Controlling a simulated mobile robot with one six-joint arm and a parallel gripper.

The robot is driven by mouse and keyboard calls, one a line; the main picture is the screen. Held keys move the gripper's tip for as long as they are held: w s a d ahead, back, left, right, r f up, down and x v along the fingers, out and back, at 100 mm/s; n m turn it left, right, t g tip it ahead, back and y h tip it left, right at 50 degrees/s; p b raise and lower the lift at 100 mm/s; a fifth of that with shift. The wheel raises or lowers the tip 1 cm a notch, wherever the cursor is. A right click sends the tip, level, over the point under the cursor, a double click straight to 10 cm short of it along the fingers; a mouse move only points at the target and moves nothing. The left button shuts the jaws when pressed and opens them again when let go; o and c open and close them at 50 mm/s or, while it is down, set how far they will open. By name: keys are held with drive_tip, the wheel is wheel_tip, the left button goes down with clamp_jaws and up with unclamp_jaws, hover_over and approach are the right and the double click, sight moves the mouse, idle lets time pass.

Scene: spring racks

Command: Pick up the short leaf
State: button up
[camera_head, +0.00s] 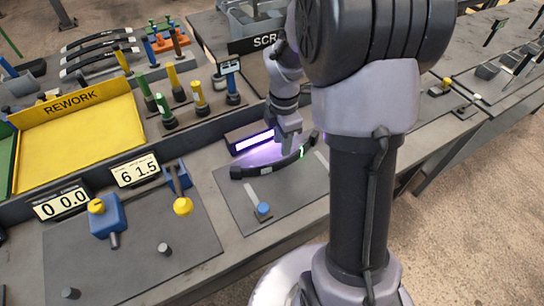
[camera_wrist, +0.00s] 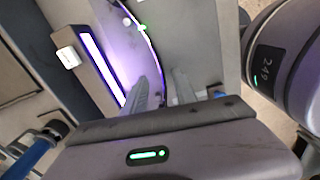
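A dark curved leaf (camera_head: 262,170) lies on a grey plate (camera_head: 240,198) beside a glowing violet light bar (camera_head: 252,141) in the head view. It has a small green mark near its right part. My gripper (camera_head: 289,138) points down just above the leaf, partly hidden by my arm. In the wrist view my two fingers (camera_wrist: 167,82) stand apart with a gap between them. A thin dark curved edge, probably the leaf (camera_wrist: 152,45), runs towards the gap. I cannot tell whether the fingers touch it.
Longer dark leaves (camera_head: 97,42) lie in a rack at the back left. A yellow REWORK tray (camera_head: 75,135), upright coloured tools (camera_head: 172,75) and a SCRAP bin (camera_head: 262,40) stand along the back. A blue-topped clamp (camera_head: 263,209) sits in front of the leaf.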

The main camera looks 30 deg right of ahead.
sight(282, 161)
wheel_tip(282, 161, down, 10)
drive_tip(key=b, duration=0.4)
drive_tip(key=shift+d+b, duration=0.15)
drive_tip(key=shift+b, duration=0.15)
drive_tip(key=shift+r, duration=0.2)
clamp_jaws()
idle(0.7)
